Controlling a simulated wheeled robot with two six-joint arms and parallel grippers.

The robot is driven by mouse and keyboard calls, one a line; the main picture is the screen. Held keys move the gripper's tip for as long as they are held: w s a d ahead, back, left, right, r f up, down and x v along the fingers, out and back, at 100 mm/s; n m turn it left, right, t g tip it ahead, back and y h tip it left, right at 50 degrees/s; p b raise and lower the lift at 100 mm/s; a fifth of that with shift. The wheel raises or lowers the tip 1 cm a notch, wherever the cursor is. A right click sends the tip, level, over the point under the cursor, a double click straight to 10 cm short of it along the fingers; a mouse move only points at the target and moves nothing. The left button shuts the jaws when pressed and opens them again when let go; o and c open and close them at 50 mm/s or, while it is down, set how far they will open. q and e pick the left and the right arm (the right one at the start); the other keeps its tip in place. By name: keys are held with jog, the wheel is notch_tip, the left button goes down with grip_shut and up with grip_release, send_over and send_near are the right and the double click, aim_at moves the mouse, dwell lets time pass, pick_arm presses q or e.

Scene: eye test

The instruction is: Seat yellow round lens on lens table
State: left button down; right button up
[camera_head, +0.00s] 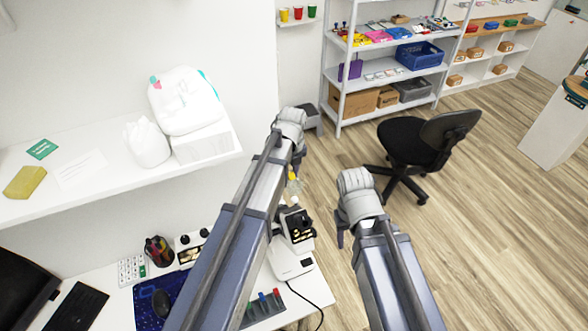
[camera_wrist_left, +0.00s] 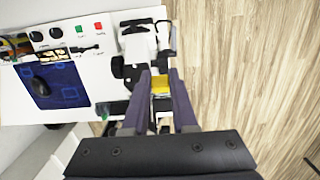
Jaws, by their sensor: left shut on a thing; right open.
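My left gripper (camera_head: 296,170) is shut on the yellow round lens (camera_head: 293,186), above a white and black desk instrument (camera_head: 292,262). In the left wrist view the yellow lens (camera_wrist_left: 160,84) shows between the fingers of the left gripper (camera_wrist_left: 161,90), with the instrument (camera_wrist_left: 140,46) just beyond. A gap between lens and instrument is hard to judge. The lens table appears to be the instrument's dark upper part (camera_head: 298,224), but its surface is not clear. My right gripper (camera_head: 341,234) is open and empty, right of the instrument, over the floor.
The white desk (camera_head: 105,250) holds a blue mat (camera_head: 150,296), a pen cup (camera_head: 159,251), a control box and a rack of coloured items near the instrument. A cable hangs off the desk's right edge.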

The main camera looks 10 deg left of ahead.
pick_arm(q)
jog(key=b, duration=0.3)
send_over(281, 209)
jog(key=w+a, duration=0.1)
jog(key=w, duration=0.1)
jog(key=shift+s+a+f, duration=0.15)
jog(key=shift+f, duration=1.65)
jog(key=shift+s+d+f+b, duration=0.4)
jog(key=shift+s+f+b, duration=0.1)
jog(key=shift+f+b, duration=0.35)
jog(key=shift+s+d+f+b, duration=0.4)
jog(key=shift+s+f+b, duration=0.1)
jog(key=shift+f+b, duration=0.3)
jog(key=shift+r, duration=0.1)
jog(key=shift+s+d+f+b, duration=0.1)
jog(key=shift+s+f+b, duration=0.05)
jog(key=shift+f+b, duration=0.3)
jog(key=c, duration=0.6)
grip_release()
jog(key=shift+r, duration=0.15)
jog(key=r+p, duration=0.7)
jog(key=p, duration=0.1)
jog(key=shift+s+d+r, duration=0.2)
jog(key=shift+s+r, duration=0.1)
jog(key=shift+r, duration=0.05)
